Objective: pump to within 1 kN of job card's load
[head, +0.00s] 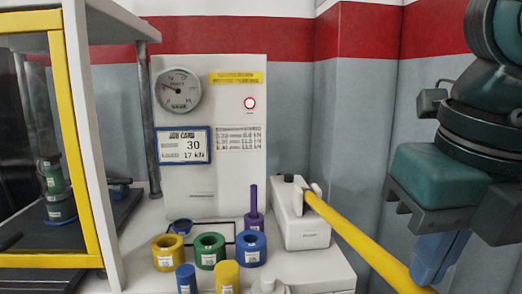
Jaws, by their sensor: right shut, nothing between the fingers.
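The pump (300,228) is a white block with a long yellow handle (358,236) sloping down to the lower right. My right gripper (437,262) is shut and empty, its blue fingers pointing down over the handle's lower end; I cannot tell whether they touch it. My left gripper is not in view.
The yellow-framed press guard (82,150) stands at left, with a green and blue stack (54,190) inside. Yellow, green and blue rings (210,250) and several plugs stand on the white bench.

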